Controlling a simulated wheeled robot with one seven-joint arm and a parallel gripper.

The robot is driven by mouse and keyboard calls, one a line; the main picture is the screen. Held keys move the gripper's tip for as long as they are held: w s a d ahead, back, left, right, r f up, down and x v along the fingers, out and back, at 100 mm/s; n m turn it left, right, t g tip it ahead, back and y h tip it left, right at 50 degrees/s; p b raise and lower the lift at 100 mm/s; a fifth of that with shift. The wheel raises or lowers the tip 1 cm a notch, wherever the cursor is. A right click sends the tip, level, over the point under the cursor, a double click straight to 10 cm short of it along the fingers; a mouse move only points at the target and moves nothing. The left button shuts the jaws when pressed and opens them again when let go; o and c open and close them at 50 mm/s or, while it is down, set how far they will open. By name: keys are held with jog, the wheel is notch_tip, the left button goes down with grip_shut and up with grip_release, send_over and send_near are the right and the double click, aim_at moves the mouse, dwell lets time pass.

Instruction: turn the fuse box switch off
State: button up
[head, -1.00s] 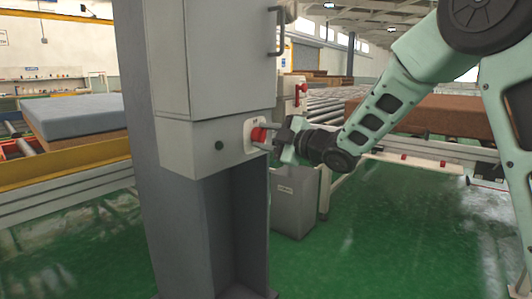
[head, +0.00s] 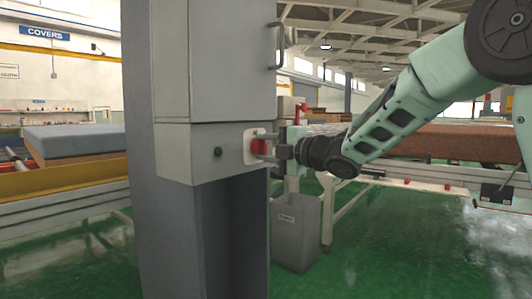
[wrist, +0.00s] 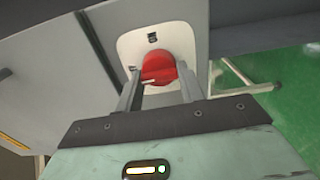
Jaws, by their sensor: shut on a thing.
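The fuse box (head: 231,60) is a grey metal cabinet on a grey post. Its red rotary switch (head: 258,146) sits on a white plate (head: 250,158) on the lower part of the box. In the wrist view the red switch (wrist: 156,66) is round with a raised grip bar. My gripper (head: 268,147) reaches in from the right at the switch. In the wrist view my gripper's fingers (wrist: 160,85) lie on both sides of the switch's bar, shut on it. The exact contact at the fingertips is partly hidden.
A dark green button (head: 218,152) is left of the switch. A grey bin (head: 297,235) stands on the green floor below my arm. Conveyors with a blue-grey mattress (head: 70,140) and brown mattresses (head: 450,141) are behind. Open floor lies at the lower right.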

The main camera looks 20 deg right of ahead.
jog(key=shift+f, duration=0.1)
jog(key=o, duration=1)
jog(key=p+v, duration=0.2)
jog(key=v, duration=1.5)
jog(key=shift+s, duration=0.2)
jog(key=shift+d, duration=0.15)
